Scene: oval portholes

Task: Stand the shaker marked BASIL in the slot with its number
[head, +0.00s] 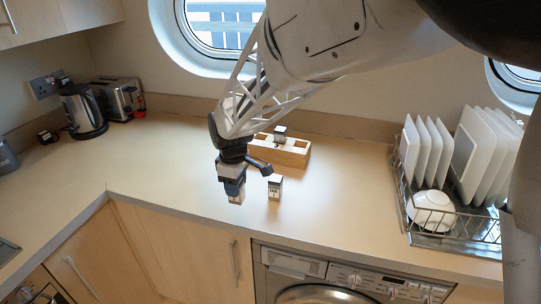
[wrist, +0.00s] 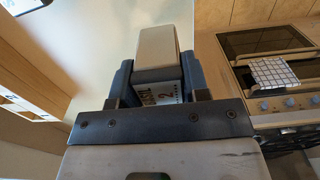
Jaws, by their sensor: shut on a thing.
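My gripper (head: 235,184) is shut on a pale shaker (head: 236,198). In the wrist view the shaker (wrist: 157,48) is clamped between both fingers. Its label is partly hidden; it shows a 2 and letters that look like the end of BASIL. I cannot tell whether its base touches the counter. A second shaker (head: 275,188) stands upright on the counter just right of my gripper, its label too small to read. The wooden slotted rack (head: 291,156) is behind them. A shaker (head: 280,132) with a dark top stands at its back; slot numbers are not readable.
A dish rack (head: 440,238) with plates and a bowl stands at the right. A kettle (head: 83,110) and a toaster (head: 120,97) are at the back left. The counter (head: 340,205) is clear between the second shaker and the dish rack.

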